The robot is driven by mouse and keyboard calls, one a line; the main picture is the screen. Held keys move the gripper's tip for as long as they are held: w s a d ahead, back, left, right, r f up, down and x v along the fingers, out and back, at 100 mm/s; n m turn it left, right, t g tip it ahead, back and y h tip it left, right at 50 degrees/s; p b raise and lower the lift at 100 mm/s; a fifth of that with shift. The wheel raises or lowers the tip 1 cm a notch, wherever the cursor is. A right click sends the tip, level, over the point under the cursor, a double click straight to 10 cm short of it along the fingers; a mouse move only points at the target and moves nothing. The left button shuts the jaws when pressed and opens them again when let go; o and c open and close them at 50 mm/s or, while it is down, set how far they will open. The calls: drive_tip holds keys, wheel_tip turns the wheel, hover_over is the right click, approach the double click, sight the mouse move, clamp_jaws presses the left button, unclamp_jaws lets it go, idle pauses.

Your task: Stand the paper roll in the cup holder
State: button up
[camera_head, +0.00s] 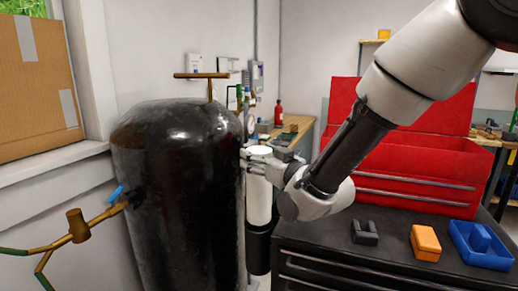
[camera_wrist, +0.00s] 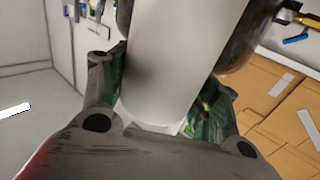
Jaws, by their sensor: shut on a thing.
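The white paper roll (camera_head: 259,203) stands upright between the black tank and the black tool chest. My gripper (camera_head: 262,162) is shut on it near its top end. In the wrist view the roll (camera_wrist: 175,60) lies between the two fingers of my gripper (camera_wrist: 160,92). The black cup holder (camera_head: 257,252) is directly below the roll, beside the tool chest. The roll's lower end meets the holder's upper edge in the picture. I cannot tell whether the roll is inside the holder or just above or in front of it.
A large black tank (camera_head: 180,190) stands close on the left. The black tool chest (camera_head: 390,262) on the right carries a red toolbox (camera_head: 410,185), a black block (camera_head: 365,232), an orange box (camera_head: 425,242) and a blue bin (camera_head: 482,245). A wooden bench (camera_head: 295,126) is behind.

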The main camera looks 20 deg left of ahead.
sight(267, 198)
drive_tip(key=shift+f, duration=5.55)
drive_tip(key=o, duration=1.6)
drive_tip(key=shift+o, duration=0.2)
drive_tip(key=v, duration=0.7)
drive_tip(key=shift+s+d, duration=0.2)
drive_tip(key=shift+w, duration=0.1)
